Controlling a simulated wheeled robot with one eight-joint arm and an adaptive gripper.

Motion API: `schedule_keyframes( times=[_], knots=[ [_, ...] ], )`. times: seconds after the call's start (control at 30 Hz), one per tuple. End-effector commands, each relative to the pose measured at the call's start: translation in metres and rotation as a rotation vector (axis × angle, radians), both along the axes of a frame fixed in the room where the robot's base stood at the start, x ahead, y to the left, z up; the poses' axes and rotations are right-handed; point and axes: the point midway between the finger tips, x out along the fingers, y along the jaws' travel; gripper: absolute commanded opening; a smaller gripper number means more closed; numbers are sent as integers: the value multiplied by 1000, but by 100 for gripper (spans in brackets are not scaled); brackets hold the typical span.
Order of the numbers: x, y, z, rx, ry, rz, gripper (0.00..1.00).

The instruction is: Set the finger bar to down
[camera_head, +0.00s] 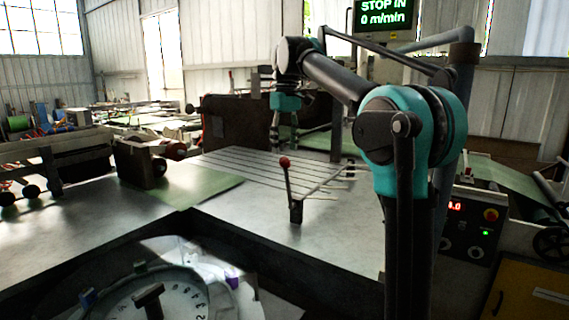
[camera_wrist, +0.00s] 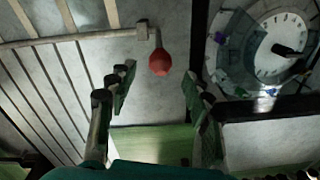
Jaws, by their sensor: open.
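The finger bar lever (camera_head: 289,184) stands nearly upright on a dark pivot block at the near edge of the slatted metal table, leaning slightly left. Its red ball knob (camera_head: 285,162) is on top. A row of thin fingers (camera_head: 333,183) sticks out at the table's right edge. My gripper (camera_head: 285,137) points down above and behind the knob in the head view. In the wrist view my gripper (camera_wrist: 158,85) is open and empty, and the red knob (camera_wrist: 159,63) shows near the gap between the fingertips. I see no contact with the knob.
A dial with a black pointer (camera_head: 150,298) lies in a dark-framed recess in front; it also shows in the wrist view (camera_wrist: 280,48). A control box (camera_head: 473,222) with a red button stands right. A sign reads STOP IN 0 m/min (camera_head: 385,15). Green sheet (camera_head: 195,190) lies left of the slats.

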Motion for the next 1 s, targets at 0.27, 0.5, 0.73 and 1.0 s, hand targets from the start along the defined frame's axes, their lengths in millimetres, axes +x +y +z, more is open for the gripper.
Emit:
schedule_keyframes(
  times=[0.27, 0.5, 0.73, 1.0],
  knots=[
    [-1, 1, -44, 0, 0, 0, 51],
    [-1, 1, -60, 0, 0, 0, 51],
    [-1, 1, -61, 0, 0, 0, 51],
    [-1, 1, -61, 0, 0, 0, 22]
  ],
)
